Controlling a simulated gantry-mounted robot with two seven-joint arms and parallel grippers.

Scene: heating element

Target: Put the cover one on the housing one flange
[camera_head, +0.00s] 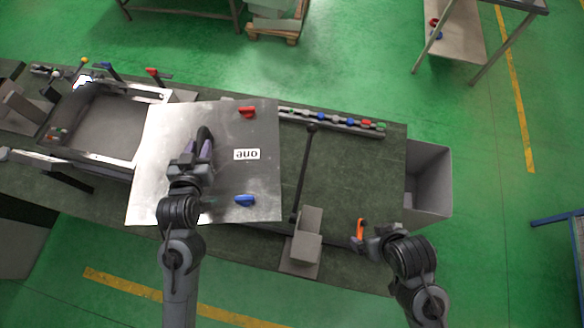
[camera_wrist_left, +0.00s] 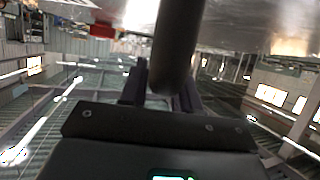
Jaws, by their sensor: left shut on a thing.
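The cover one (camera_head: 262,180) is a large metal plate with a label reading "one", upside down in the head view. It carries a red knob (camera_head: 247,112), a blue knob (camera_head: 244,200) and a dark handle. My left gripper (camera_head: 200,150) is shut on this handle (camera_wrist_left: 178,45), which stands between its fingers in the left wrist view. An open metal housing (camera_head: 105,125) stands at the left of the bench, and the cover overlaps its right side in the picture. No label shows on the housing. My right gripper (camera_head: 370,243) is near the bench's front right; its jaws are unclear.
A rail with several coloured pieces (camera_head: 335,122) runs along the bench's back edge. A grey block (camera_head: 306,238) stands at the front, with a dark bar (camera_head: 305,170) behind it. An orange part (camera_head: 361,230) is beside my right gripper. A grey bin (camera_head: 430,180) adjoins the right end.

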